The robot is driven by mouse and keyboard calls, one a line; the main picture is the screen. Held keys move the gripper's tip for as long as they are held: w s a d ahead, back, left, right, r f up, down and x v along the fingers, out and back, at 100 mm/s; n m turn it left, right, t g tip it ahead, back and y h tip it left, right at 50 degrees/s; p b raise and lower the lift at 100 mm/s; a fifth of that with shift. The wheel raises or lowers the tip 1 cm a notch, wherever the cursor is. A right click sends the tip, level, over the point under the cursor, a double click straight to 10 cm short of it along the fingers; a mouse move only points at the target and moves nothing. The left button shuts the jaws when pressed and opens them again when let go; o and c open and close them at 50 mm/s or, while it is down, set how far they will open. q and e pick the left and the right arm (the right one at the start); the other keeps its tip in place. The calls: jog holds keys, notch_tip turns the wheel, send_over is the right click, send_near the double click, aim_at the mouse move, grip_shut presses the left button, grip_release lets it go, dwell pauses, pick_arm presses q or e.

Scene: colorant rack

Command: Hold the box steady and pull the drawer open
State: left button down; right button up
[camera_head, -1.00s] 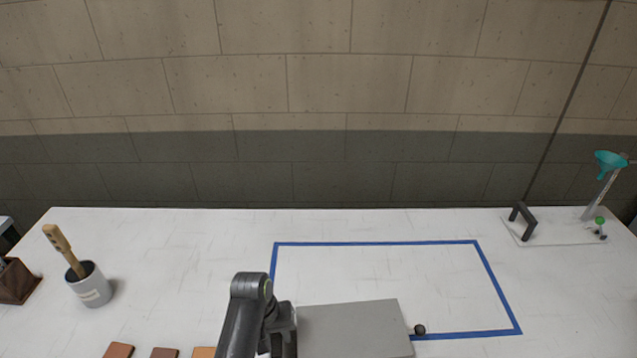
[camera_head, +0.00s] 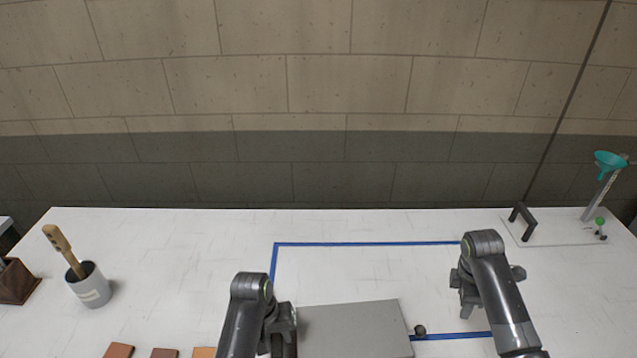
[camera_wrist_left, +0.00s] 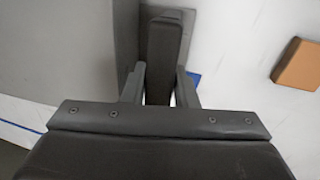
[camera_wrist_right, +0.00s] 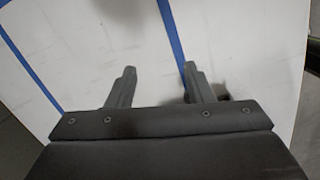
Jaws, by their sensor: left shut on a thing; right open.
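A flat grey box (camera_head: 350,330) lies at the front middle of the table, partly cut off by the picture's lower edge. A small dark round knob (camera_head: 420,330) sits by its right side. My left gripper (camera_head: 283,335) is at the box's left side. In the left wrist view, its fingers (camera_wrist_left: 160,88) are shut on a dark upright handle (camera_wrist_left: 165,50) beside the grey box (camera_wrist_left: 65,50). My right gripper (camera_head: 470,295) is to the right of the knob, apart from it. In the right wrist view, its fingers (camera_wrist_right: 160,80) are open and empty over the white table.
A blue tape outline (camera_head: 370,243) marks the table around the box. A grey cup with a wooden-handled tool (camera_head: 92,288) stands at the left. Brown tiles (camera_head: 118,350) lie at the front left. A stand with a teal funnel (camera_head: 610,162) is at the far right.

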aim_at(422, 328)
jog(key=a+n, duration=0.1)
jog(key=a, duration=0.2)
jog(key=s+a+n+y, duration=0.1)
jog(key=a, duration=0.2)
jog(key=s+a+n, duration=0.1)
jog(key=a+n, duration=0.1)
jog(key=a, duration=0.1)
jog(key=shift+s+a+f, duration=0.15)
jog(key=shift+s+f, duration=0.05)
jog(key=shift+f, duration=5.1)
jog(key=shift+c, duration=0.5)
jog(key=c, duration=0.9)
